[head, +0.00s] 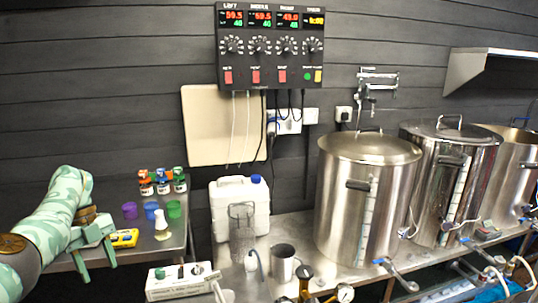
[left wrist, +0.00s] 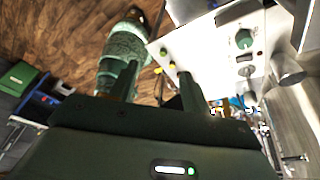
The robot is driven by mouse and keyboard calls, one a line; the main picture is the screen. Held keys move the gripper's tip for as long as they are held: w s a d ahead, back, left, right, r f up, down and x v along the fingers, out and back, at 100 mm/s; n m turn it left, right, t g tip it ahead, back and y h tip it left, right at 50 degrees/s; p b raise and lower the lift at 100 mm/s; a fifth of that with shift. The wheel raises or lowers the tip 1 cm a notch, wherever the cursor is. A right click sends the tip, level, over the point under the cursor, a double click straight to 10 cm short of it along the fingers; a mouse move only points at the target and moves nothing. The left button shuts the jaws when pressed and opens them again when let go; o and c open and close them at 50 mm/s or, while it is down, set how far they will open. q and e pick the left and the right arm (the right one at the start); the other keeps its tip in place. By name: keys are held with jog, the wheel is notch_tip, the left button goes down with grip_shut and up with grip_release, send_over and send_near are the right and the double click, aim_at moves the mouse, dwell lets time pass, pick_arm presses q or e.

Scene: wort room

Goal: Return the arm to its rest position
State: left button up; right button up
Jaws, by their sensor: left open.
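My left arm (head: 50,222), patterned in green camouflage, comes in from the left in the head view. Its gripper (head: 97,260) points down at the front of the left side table and is open. No object shows between its fingers. In the left wrist view the two dark fingers (left wrist: 157,90) stand apart with empty space between them. A yellow device (head: 125,238) lies on the table just right of the gripper, partly hidden behind it. My right gripper does not show.
Small jars (head: 162,182), coloured cups (head: 151,210) and a flask (head: 161,225) stand on the left table. A white jug (head: 240,205), a metal mug (head: 283,263) and steel kettles (head: 365,195) stand to the right. A control box (head: 183,281) is at the front.

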pick_arm(q)
jog(key=s+a+f+m+t+y, duration=0.2)
jog(key=s+a+f+m+y, duration=0.2)
jog(key=a+f+m+y, duration=0.55)
jog(key=s+a+f+m+t+y, duration=0.2)
jog(key=s+a+f+m+y, duration=0.2)
jog(key=a+f+m+y, duration=0.6)
jog(key=s+d+f+m+t+h, duration=0.3)
jog(key=d+f+m+t+h, duration=0.5)
jog(key=d+f+m+t, duration=0.5)
jog(key=s+d+f+m+g+h, duration=0.45)
jog(key=s+d+f+m, duration=0.4)
jog(key=f, duration=0.35)
jog(key=s+d+f+m+g+h, duration=0.1)
jog(key=s+d+f+m+g, duration=0.2)
jog(key=s, duration=0.9)
jog(key=s+d+f+m+g+h, duration=0.2)
jog(key=s+d+f+m+g, duration=0.1)
jog(key=s, duration=1)
jog(key=s+d+f+m+g+h, duration=0.1)
jog(key=s+d+f+m+g, duration=0.2)
jog(key=s, duration=0.9)
jog(key=d+f+m, duration=0.1)
jog(key=d, duration=0.2)
jog(key=shift+s+d+m, duration=0.2)
jog(key=shift+s+m, duration=0.05)
jog(key=shift+m, duration=0.05)
